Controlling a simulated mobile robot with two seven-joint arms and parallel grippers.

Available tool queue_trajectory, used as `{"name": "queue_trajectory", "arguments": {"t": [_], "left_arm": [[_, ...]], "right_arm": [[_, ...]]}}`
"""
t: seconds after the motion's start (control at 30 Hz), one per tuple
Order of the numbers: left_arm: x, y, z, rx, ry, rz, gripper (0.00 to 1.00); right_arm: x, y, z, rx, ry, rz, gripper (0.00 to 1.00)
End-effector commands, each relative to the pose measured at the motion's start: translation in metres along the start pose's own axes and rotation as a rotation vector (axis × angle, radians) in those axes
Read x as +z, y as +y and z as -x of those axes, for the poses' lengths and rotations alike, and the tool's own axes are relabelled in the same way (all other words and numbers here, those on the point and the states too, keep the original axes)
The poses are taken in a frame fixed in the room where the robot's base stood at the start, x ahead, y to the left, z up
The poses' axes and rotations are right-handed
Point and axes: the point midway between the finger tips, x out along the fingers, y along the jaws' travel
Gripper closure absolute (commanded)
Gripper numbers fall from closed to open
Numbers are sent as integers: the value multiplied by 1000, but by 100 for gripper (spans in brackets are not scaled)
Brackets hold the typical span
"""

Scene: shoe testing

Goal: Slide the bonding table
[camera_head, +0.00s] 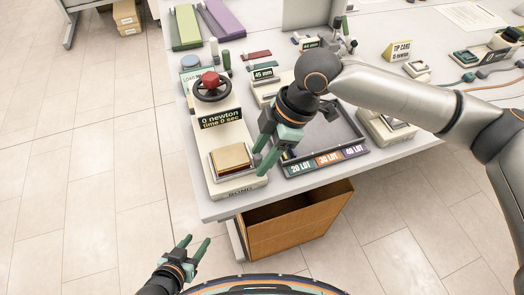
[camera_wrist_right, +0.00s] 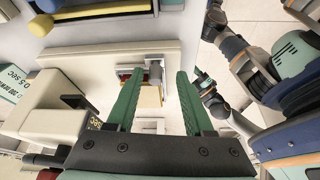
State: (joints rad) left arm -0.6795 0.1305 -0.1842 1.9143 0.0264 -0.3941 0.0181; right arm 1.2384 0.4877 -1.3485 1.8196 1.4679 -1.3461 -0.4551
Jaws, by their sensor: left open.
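The bonding tester (camera_head: 222,135) stands at the left of the worktop, with a red-topped handwheel and a display reading "0 newton time 0 sec". Its bonding table (camera_head: 232,158) is a low carriage at the front, with a tan block on top. The block and a grey post also show between the fingers in the right wrist view (camera_wrist_right: 152,95). My right gripper (camera_head: 262,157) is just right of the table, pointing down, its fingers apart; contact cannot be told. My left gripper (camera_head: 197,241) is open and empty, below and in front of the worktop.
A grey tray (camera_head: 340,133) with coloured lot labels lies to the right, close to my right gripper. An open brown box (camera_head: 300,222) stands below the front edge.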

Motion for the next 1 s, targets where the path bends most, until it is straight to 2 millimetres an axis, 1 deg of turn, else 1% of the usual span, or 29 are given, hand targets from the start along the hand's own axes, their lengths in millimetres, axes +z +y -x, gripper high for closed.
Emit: {"name": "queue_trajectory", "arguments": {"t": [0.17,0.27,0.37,0.6,0.7,0.83,1.0], "left_arm": [[0,0,0,0,1,0,50],[0,0,0,0,1,0,50],[0,0,0,0,1,0,50],[-1,0,0,0,1,-1,50],[-1,0,0,0,1,0,50],[-1,0,0,0,1,-1,50],[-1,0,0,0,1,-1,50]], "right_arm": [[0,1,2,3,1,0,48],[0,2,9,5,1,-1,48],[0,2,24,7,1,-1,48],[0,2,77,6,2,-1,48],[0,1,96,5,2,-1,48],[0,1,114,3,0,-1,48],[0,0,125,1,0,-1,48]]}}
